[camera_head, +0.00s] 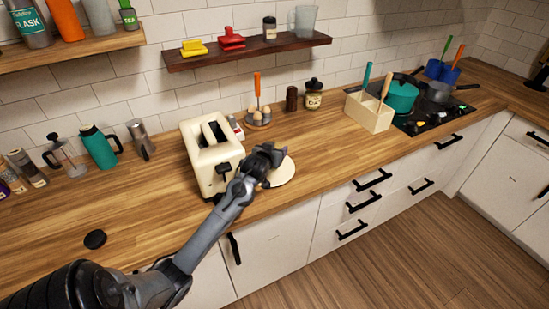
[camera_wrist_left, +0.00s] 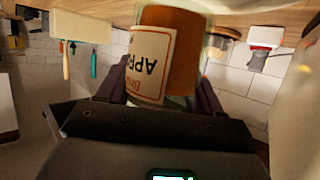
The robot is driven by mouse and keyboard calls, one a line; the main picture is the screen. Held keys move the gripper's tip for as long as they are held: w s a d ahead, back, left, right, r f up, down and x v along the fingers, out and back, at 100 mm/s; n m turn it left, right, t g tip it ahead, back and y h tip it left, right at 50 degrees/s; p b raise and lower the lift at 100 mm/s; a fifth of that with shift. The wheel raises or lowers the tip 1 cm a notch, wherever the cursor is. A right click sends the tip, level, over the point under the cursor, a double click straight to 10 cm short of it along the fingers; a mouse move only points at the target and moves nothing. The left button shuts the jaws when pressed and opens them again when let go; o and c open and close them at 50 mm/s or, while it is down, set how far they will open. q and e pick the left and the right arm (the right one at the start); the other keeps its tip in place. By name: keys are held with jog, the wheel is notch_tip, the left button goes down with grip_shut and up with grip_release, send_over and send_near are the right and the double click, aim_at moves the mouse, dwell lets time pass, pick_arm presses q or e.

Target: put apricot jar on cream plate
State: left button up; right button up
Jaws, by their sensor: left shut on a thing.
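The apricot jar (camera_wrist_left: 180,52), orange with a cream label reading "APR", is between the fingers of my left gripper (camera_wrist_left: 160,92) in the left wrist view. The label's letters appear upside down there. In the head view my left gripper (camera_head: 274,156) is shut on the jar, just right of the toaster and over the cream plate's back left part; the gripper hides the jar. The cream plate (camera_head: 284,174) is a pale disc on the counter near its front edge, partly covered by my gripper. I cannot tell whether the jar touches it. My right gripper is not in view.
A cream toaster (camera_head: 213,152) stands close left of my gripper. Behind are an egg holder (camera_head: 258,119) and a dark-lidded jar (camera_head: 314,96). A cream utensil box (camera_head: 369,112) and the hob are to the right. The counter between plate and box is clear.

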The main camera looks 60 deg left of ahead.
pick_arm(q)
jog(key=shift+f, duration=1.7)
jog(key=shift+f, duration=0.1)
jog(key=o, duration=1.3)
jog(key=shift+f, duration=0.15)
jog(key=shift+o, duration=0.2)
